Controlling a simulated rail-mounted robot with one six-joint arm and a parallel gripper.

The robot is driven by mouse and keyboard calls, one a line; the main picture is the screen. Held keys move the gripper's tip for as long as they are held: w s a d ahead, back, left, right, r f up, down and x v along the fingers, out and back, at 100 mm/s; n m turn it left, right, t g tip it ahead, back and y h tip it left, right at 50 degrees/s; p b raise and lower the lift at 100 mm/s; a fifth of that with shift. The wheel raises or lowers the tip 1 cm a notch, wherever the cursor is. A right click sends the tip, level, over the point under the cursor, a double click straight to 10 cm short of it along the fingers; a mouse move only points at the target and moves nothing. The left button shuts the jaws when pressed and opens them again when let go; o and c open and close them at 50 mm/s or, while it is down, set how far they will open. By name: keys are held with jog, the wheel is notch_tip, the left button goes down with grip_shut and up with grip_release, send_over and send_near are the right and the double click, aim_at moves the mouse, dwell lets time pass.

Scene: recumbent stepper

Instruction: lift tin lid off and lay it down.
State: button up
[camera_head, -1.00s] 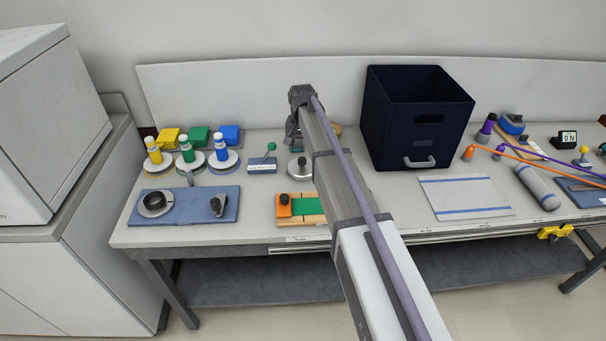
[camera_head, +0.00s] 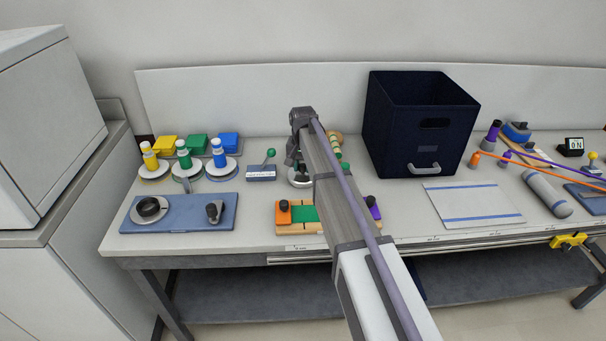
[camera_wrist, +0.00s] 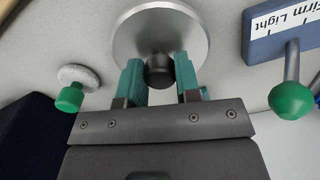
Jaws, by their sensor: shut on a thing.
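The tin lid (camera_wrist: 196,28) is a round silver disc with a black knob (camera_wrist: 159,71) in its middle, at the top of the wrist view. My gripper (camera_wrist: 158,75) has its two teal fingers on either side of the knob and is shut on it. In the head view the lid (camera_head: 297,182) shows as a silver round at the bench's middle, partly hidden by my gripper and arm. Whether the lid is resting on the tin or raised from it, I cannot tell; the tin body is not clearly seen.
A green-knobbed lever (camera_head: 268,157) labelled "Firm Light" stands just left of the lid. A board with orange and green blocks (camera_head: 290,214) lies in front. A dark bin (camera_head: 415,130) stands to the right.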

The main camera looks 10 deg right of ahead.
aim_at(303, 165)
grip_shut()
jog(key=shift+r+p, duration=1.05)
notch_tip(303, 165, up, 5)
jog(key=p, duration=0.5)
